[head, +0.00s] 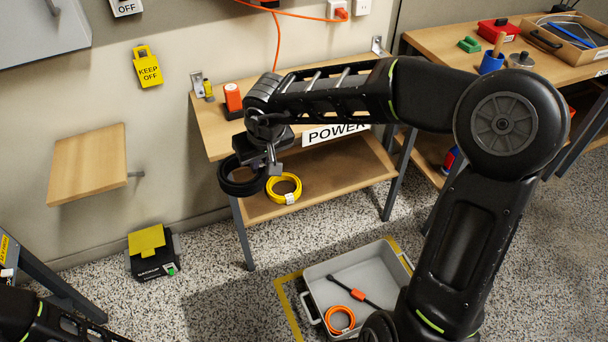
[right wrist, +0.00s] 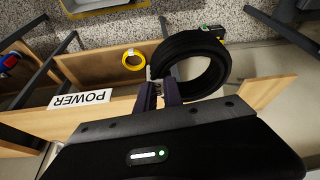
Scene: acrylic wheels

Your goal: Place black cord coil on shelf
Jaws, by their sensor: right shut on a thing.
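The black cord coil (head: 229,184) hangs at the left front corner of the POWER table in the head view. My right gripper (head: 272,163) is shut on its right edge. The right wrist view shows the coil (right wrist: 185,42) as a thick black ring, with the fingers (right wrist: 161,90) at its rim. The coil seems held in the air; its height over the lower shelf (head: 335,178) is hard to tell. A yellow coil (head: 271,191) lies on that shelf, right of the black one. My left gripper is out of view; only part of the left arm shows.
A small wooden wall shelf (head: 70,175) at left is empty. The tabletop (head: 215,130) carries a red-and-black item (head: 233,98). A grey bin (head: 313,272) with an orange coil (head: 340,320) stands on the floor. A black box (head: 153,265) sits by the wall.

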